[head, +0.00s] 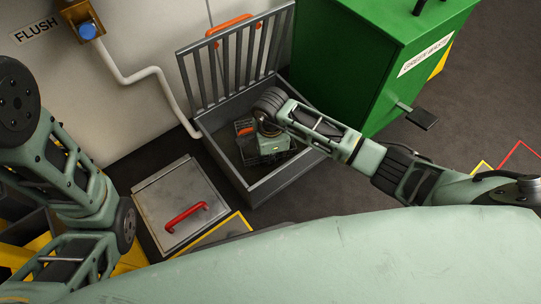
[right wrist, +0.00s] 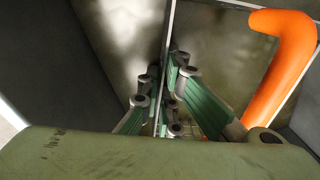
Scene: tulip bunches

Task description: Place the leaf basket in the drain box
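The drain box (head: 284,180) is a grey open-topped metal box on the floor, its barred lid (head: 232,60) raised at the back. The leaf basket (head: 246,148) is a small dark basket with an orange handle (head: 245,131), low inside the box and partly hidden by my right gripper (head: 258,147). In the right wrist view its orange handle (right wrist: 280,65) stands at the right. There the fingers of my right gripper (right wrist: 166,75) lie close to a thin upright edge; whether they pinch it is unclear. My left arm is at the left; its gripper is out of view.
A green waste bin (head: 345,75) stands right behind the box, with a pedal (head: 425,118). A metal floor hatch with a red handle (head: 186,214) lies left of the box. A white pipe (head: 160,75) runs down the wall from the blue flush button (head: 88,30).

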